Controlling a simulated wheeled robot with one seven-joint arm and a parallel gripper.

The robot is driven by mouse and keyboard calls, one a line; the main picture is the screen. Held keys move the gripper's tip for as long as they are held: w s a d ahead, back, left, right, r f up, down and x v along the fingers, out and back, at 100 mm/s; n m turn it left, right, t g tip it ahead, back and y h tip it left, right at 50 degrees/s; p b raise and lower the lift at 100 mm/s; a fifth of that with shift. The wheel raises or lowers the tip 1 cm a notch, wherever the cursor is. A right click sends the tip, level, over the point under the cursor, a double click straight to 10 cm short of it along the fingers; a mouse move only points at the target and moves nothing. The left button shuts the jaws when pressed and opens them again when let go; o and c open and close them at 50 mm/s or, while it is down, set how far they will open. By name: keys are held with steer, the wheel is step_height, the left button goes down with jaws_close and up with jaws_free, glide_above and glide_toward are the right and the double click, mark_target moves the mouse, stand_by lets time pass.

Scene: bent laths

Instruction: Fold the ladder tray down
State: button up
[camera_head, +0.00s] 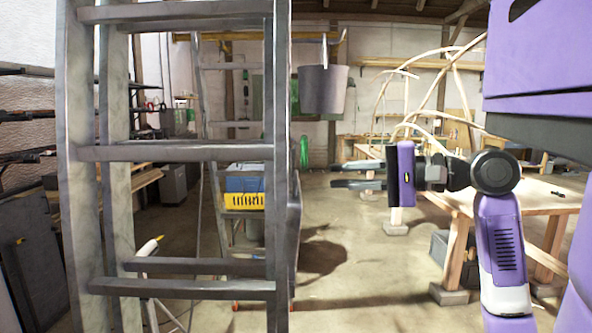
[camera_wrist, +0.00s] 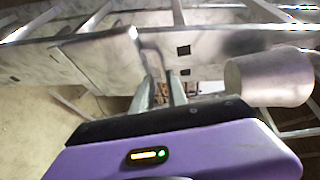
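The grey stepladder (camera_head: 175,152) stands close in front at the left, with its rungs and rails seen large. A narrow grey panel (camera_head: 294,225), perhaps the folded tray seen edge-on, stands upright beside its right rail. In the wrist view a flat grey panel (camera_wrist: 105,65) lies along the ladder beyond the fingers; I cannot tell for sure that it is the tray. My gripper (camera_head: 334,175) is right of the ladder, pointing left, with its two fingers apart and nothing between them. The fingers also show in the wrist view (camera_wrist: 160,92), and contact with the panel cannot be made out.
A grey bucket (camera_head: 324,90) hangs above my gripper, and is close on the right in the wrist view (camera_wrist: 270,77). A wooden workbench (camera_head: 540,198) with bent laths stands at the right. A blue and yellow crate (camera_head: 244,200) is behind the ladder. Floor between ladder and bench is mostly clear.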

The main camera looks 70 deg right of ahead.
steer(key=w+p, duration=0.1)
steer(key=w, duration=0.6)
steer(key=shift+w+f+p, duration=0.3)
steer(key=shift+w+f, duration=0.05)
steer(key=shift+f, duration=0.1)
jaws_close()
stand_by(1.0)
